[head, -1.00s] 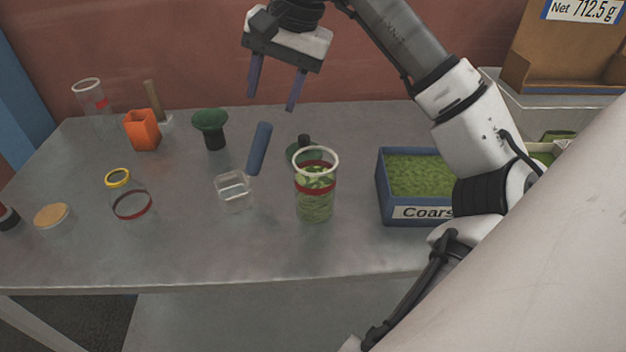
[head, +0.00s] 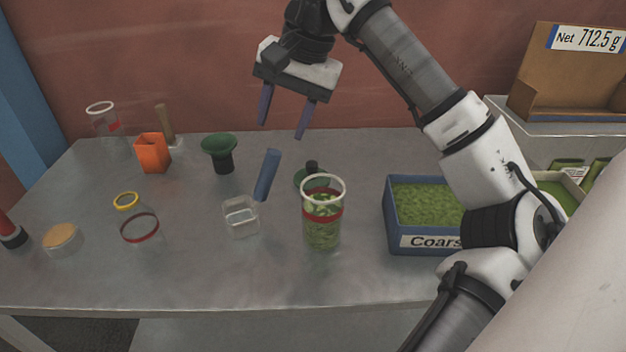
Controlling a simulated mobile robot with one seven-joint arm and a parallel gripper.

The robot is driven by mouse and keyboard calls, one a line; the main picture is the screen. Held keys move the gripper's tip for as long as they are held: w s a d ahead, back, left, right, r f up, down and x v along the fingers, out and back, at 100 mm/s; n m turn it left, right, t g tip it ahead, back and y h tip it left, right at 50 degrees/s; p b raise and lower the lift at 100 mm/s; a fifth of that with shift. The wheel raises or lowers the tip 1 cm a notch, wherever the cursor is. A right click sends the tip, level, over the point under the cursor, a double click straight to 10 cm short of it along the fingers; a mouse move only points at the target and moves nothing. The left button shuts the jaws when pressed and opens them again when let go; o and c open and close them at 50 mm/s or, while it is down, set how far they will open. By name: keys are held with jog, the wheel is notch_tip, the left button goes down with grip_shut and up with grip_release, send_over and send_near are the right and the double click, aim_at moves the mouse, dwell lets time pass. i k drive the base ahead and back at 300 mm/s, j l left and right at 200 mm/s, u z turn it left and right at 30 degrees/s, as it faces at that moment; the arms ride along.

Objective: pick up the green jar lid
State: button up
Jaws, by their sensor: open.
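The green jar lid (head: 301,180) is a dark green disc with a black knob (head: 312,166). It lies on the table behind the filled jar (head: 321,232), which hides part of it. The jar is clear, with a red band, a white rim and green contents. My gripper (head: 282,130) is open and empty, fingers pointing down. It appears above and slightly left of the lid in the head view, apart from it. Its exact height over the table cannot be told.
A blue scoop handle with a clear cup (head: 241,222) lies left of the jar. A green funnel (head: 219,150), an orange holder (head: 152,152) and a yellow ring (head: 126,200) stand farther left. A blue bin (head: 423,248) of green granules is right. The table's front middle is clear.

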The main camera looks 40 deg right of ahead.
aim_at(311, 167)
jog(key=i+z, duration=0.25)
jog(key=z, duration=0.15)
jog(key=i+z, duration=0.35)
jog(key=k, duration=0.1)
